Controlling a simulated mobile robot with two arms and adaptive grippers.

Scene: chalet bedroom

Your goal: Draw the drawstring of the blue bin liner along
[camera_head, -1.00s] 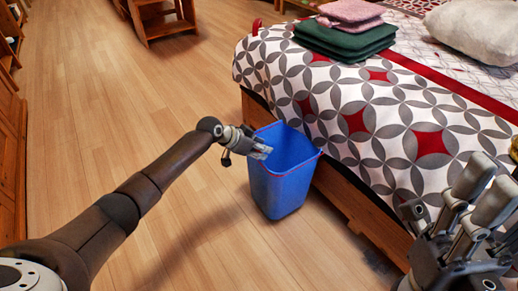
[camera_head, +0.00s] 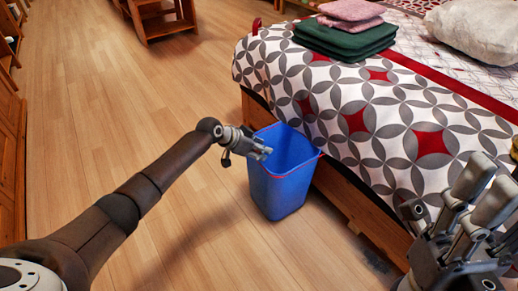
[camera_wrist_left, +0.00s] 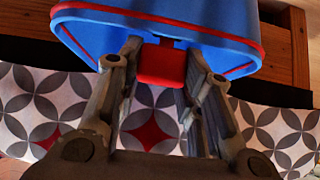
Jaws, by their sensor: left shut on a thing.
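A blue bin (camera_head: 280,190) stands upright on the floor beside the bed, with a blue liner inside. The red drawstring (camera_head: 268,172) runs along its rim. My left gripper (camera_head: 267,153) is at the rim's left side. In the left wrist view, a red tab of the drawstring (camera_wrist_left: 161,66) sits between the fingers of this gripper (camera_wrist_left: 160,62), which is shut on it; the tab hangs at the rim, close to the liner. My right gripper (camera_head: 445,195) is at the lower right, fingers spread and empty, well apart from the bin.
The bed (camera_head: 340,105), with a patterned cover, stands close behind and right of the bin. Folded green and pink towels (camera_head: 345,38) and a pillow (camera_head: 478,32) lie on it. The wooden floor (camera_head: 110,110) to the left is clear.

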